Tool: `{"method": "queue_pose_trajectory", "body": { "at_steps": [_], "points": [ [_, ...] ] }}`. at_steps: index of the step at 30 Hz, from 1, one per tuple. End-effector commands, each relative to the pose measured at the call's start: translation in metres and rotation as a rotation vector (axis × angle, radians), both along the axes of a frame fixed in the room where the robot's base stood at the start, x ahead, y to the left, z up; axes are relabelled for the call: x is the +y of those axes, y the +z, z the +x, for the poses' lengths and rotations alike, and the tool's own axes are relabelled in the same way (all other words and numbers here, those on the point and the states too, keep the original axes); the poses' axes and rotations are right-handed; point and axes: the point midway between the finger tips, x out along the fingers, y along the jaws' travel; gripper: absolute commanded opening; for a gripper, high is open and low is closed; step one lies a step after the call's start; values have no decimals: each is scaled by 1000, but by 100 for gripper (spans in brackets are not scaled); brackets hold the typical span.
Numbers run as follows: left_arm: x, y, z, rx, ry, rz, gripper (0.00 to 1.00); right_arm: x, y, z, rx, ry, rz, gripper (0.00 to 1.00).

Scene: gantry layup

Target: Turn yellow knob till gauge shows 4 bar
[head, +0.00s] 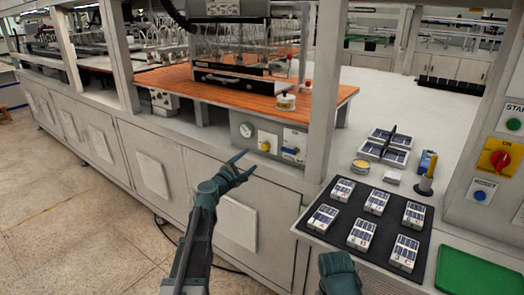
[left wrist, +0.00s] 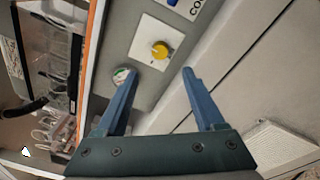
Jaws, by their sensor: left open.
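The yellow knob (head: 265,147) sits on a grey panel under the orange worktop, right of and below a round white gauge (head: 246,130). In the left wrist view the knob (left wrist: 160,50) stands on a white plate, ahead of and between my fingertips. The gauge (left wrist: 121,75) is partly covered by a finger there, and its reading is too small to tell. My left gripper (head: 244,164) is open and empty, short of the panel and apart from the knob. It also shows in the left wrist view (left wrist: 160,74). My right gripper's fingers are not visible.
A grey upright post (head: 323,90) stands right of the panel. At right, a dark mat (head: 345,215) carries several small printed boxes, near a green tray (head: 463,270). Open floor lies at left.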

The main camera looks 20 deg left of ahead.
Motion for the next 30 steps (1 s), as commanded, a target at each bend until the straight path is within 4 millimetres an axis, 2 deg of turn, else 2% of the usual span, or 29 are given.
{"method": "queue_pose_trajectory", "body": {
  "at_steps": [1,6,15,21,30],
  "points": [
    [-2,0,16,0,-2,1,70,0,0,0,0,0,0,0],
    [-11,0,50,0,-2,1,70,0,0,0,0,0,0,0],
    [-23,0,92,0,-1,2,70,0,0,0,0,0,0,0],
    [-26,0,102,0,-1,2,70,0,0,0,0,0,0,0],
    [-26,0,103,0,-1,2,70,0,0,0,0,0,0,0]
  ]
}}
